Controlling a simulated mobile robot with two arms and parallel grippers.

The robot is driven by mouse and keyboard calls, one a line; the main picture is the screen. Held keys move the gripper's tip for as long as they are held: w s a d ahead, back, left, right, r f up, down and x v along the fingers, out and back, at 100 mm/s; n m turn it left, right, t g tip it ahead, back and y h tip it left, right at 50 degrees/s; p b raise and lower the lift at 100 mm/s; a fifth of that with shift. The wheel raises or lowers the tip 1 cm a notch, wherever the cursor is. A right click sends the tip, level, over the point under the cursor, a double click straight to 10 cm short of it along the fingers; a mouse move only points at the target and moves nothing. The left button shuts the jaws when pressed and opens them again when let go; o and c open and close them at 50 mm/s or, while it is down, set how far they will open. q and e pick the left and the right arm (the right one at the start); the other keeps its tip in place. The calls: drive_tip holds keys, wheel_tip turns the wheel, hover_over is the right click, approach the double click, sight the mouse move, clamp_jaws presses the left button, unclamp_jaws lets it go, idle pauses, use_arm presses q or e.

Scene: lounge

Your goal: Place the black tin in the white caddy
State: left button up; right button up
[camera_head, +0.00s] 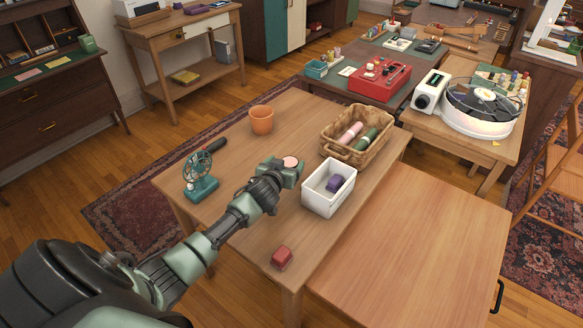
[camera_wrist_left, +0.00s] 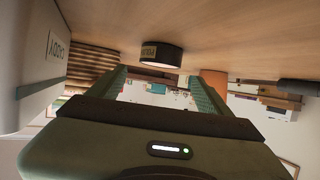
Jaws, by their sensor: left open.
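The black tin (camera_wrist_left: 160,53) stands on the table just beyond and between my left fingertips in the left wrist view; that view is upside down. In the head view only its round pinkish top (camera_head: 290,162) shows, the rest being hidden by the gripper. My left gripper (camera_head: 284,170) is open, low over the table, with its fingers (camera_wrist_left: 162,82) apart and nothing clamped. The white caddy (camera_head: 317,204) stands right of the gripper, with a purple item (camera_head: 335,183) inside. The caddy's labelled side shows at the left of the wrist view (camera_wrist_left: 35,85).
A wicker basket (camera_head: 345,154) with pink and green rolls stands behind the caddy. An orange cup (camera_head: 261,121) is at the back, a green fan (camera_head: 201,180) at the left, and a red block (camera_head: 281,257) near the front.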

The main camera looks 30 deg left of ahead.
sight(290, 161)
use_arm(q)
drive_tip(key=shift+w+a+f, duration=0.1)
drive_tip(key=shift+w+f, duration=0.2)
drive_tip(key=x, duration=0.3)
drive_tip(key=shift+f+b, duration=0.35)
drive_tip(key=shift+b, duration=0.05)
drive_tip(key=shift+w+f, duration=0.2)
drive_tip(key=shift+w, duration=0.25)
drive_tip(key=c, duration=1.7)
use_arm(e)
drive_tip(key=shift+s+d+f, duration=0.1)
drive_tip(key=shift+s+f, duration=0.4)
drive_tip(key=shift+s, duration=0.05)
use_arm(q)
drive_tip(key=shift+r, duration=0.15)
